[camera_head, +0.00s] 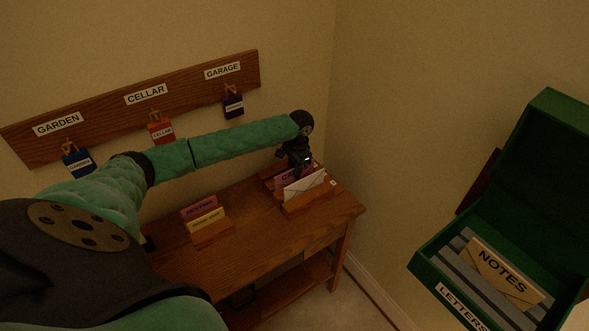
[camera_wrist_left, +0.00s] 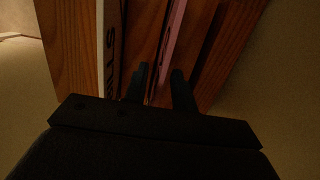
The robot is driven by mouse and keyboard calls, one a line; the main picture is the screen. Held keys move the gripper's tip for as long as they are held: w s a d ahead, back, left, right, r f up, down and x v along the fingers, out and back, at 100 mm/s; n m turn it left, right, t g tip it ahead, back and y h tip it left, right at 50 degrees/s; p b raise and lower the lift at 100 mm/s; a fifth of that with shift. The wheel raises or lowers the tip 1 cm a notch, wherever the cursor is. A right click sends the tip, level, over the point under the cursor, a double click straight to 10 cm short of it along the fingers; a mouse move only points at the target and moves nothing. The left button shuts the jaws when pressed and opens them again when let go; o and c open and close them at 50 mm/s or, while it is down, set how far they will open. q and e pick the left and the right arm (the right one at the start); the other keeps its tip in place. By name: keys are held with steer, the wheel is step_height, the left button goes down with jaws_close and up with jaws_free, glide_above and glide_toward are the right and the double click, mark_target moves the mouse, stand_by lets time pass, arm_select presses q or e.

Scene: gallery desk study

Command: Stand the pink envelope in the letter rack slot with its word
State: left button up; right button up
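The pink envelope (camera_head: 284,176) stands upright in the wooden letter rack (camera_head: 312,206) on the desk, behind a white envelope (camera_head: 305,187). Dark letters starting "CA" show on it; the rest is covered. My left gripper (camera_head: 302,168) is over the rack at the pink envelope. In the left wrist view, the pink envelope (camera_wrist_left: 174,35) runs as a thin edge between the two spread fingers (camera_wrist_left: 160,78), with a gap on the right finger's side. The white envelope (camera_wrist_left: 111,50) stands left of the fingers. The slot words cannot be read. My right gripper is out of view.
A smaller holder (camera_head: 213,234) with a pink and a yellow card stands left on the desk (camera_head: 255,245). Tags hang from a wall board (camera_head: 190,92) above. A green box (camera_head: 430,268) with a "NOTES" envelope (camera_head: 500,272) is at right. Bare desk lies between the holders.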

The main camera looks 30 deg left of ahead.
arm_select(q)
steer(key=shift+r, duration=0.2)
steer(key=shift+w+r+b, duration=0.1)
steer(key=shift+r+b, duration=0.2)
steer(key=shift+b, duration=0.15)
steer(key=r, duration=0.1)
steer(key=r+b, duration=0.1)
steer(key=r, duration=0.1)
steer(key=r+b, duration=0.1)
steer(key=shift+w+d+r, duration=0.1)
steer(key=shift+w+r, duration=0.1)
steer(key=shift+w, duration=0.05)
steer(key=r+b, duration=0.1)
steer(key=r, duration=0.1)
steer(key=r+b, duration=0.1)
steer(key=r, duration=0.2)
steer(key=shift+w+d, duration=0.15)
steer(key=shift+w, duration=0.05)
steer(key=shift+r, duration=0.85)
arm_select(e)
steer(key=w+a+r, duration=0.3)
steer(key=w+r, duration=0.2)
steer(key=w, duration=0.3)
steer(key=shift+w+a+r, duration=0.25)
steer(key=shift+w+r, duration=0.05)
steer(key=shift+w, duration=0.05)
arm_select(q)
steer(key=shift+w, duration=0.1)
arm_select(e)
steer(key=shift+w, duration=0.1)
